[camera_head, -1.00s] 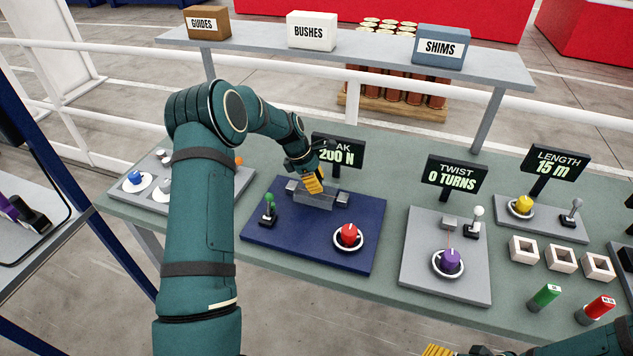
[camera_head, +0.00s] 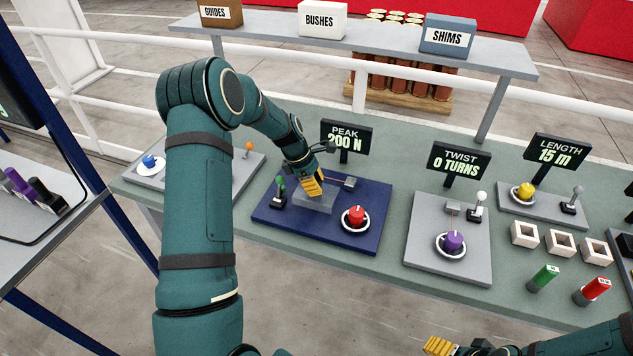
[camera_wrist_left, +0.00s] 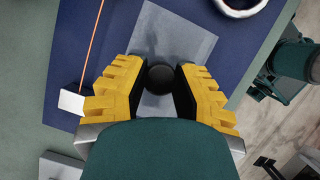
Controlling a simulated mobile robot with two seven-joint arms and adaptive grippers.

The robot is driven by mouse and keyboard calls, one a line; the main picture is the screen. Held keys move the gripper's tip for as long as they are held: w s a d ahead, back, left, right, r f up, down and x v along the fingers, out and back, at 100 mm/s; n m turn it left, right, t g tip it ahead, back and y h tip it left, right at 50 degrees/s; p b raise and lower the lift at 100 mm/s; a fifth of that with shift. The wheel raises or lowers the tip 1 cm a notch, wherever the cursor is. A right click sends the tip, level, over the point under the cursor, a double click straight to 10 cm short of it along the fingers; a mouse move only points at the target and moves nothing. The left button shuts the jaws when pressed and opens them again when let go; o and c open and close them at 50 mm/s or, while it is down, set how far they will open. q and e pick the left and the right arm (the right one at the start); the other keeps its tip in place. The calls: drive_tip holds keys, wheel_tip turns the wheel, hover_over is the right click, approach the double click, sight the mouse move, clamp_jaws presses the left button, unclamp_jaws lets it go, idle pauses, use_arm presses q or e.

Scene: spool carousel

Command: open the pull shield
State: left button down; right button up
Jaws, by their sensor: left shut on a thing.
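The pull shield (camera_head: 318,203) is a clear grey panel on the dark blue pull station (camera_head: 345,236). It shows in the left wrist view (camera_wrist_left: 188,42) as a pale see-through plate with a round black knob (camera_wrist_left: 160,78). My left gripper (camera_head: 312,187) is shut on this knob, one yellow finger on each side, in the left wrist view (camera_wrist_left: 160,85). An orange strand (camera_wrist_left: 92,45) and a light clamp block (camera_wrist_left: 71,101) lie beside the shield, uncovered. My right gripper (camera_head: 440,346) is at the bottom edge, partly cut off; its jaw opening is unclear.
A red dial (camera_head: 355,215) and a green-topped lever (camera_head: 280,186) flank the shield on the station. The PEAK display (camera_head: 346,135) stands behind, reading 200 N. The TWIST station (camera_head: 425,250) is to the right. The bench between the stations is clear.

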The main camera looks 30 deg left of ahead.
use_arm(q)
drive_tip(key=shift+d, duration=0.1)
drive_tip(key=c, duration=0.7)
unclamp_jaws()
drive_tip(key=shift+w, duration=0.15)
drive_tip(key=v, duration=1.2)
drive_tip(key=shift+f, duration=0.1)
